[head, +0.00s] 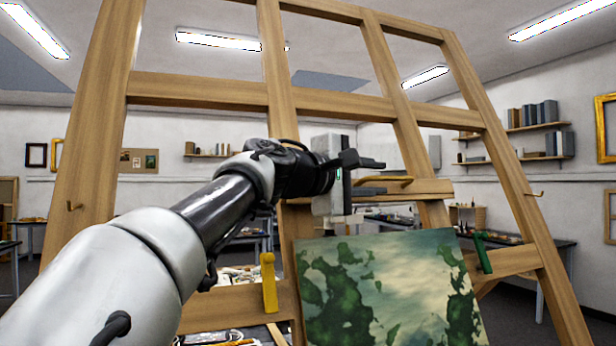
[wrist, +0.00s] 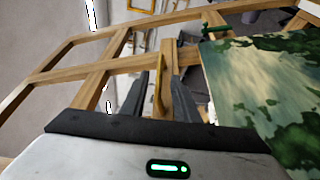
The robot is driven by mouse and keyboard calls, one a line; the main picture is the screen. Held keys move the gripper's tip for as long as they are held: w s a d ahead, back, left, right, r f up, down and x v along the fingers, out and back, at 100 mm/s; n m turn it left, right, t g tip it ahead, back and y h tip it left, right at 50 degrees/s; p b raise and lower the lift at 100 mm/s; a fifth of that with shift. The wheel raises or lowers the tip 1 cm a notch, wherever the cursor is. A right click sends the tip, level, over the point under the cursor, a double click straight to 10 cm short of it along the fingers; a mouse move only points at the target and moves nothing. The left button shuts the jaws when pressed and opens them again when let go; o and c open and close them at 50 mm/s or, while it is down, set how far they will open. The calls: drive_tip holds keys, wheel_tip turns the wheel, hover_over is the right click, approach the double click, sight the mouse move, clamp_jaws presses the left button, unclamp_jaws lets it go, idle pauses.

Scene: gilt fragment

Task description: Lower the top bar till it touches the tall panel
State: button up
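The top bar (head: 434,187) is a wooden crosspiece on the large easel, with a brass handle (head: 402,181) on its front. The tall panel (head: 395,285), painted with green patches on a pale ground, stands below it. A gap shows between the bar and the panel's top edge. My gripper (head: 378,176) is open at the handle, one finger above it and one below. In the wrist view the handle (wrist: 158,78) shows between the dark fingers, and the panel (wrist: 245,85) is at the right. I cannot tell whether either finger touches the handle. My arm hides the bar's left part.
The easel's upper fixed crosspiece (head: 330,104) runs above my gripper. A yellow clip (head: 268,282) and a green clip (head: 481,252) sit on a lower crosspiece (head: 510,262) beside the panel. Tables and wall shelves are behind the easel.

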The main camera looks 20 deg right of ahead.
sight(387, 179)
drive_tip(key=x, duration=0.6)
drive_tip(key=shift+w+p, duration=0.1)
drive_tip(key=shift+p, duration=0.25)
clamp_jaws()
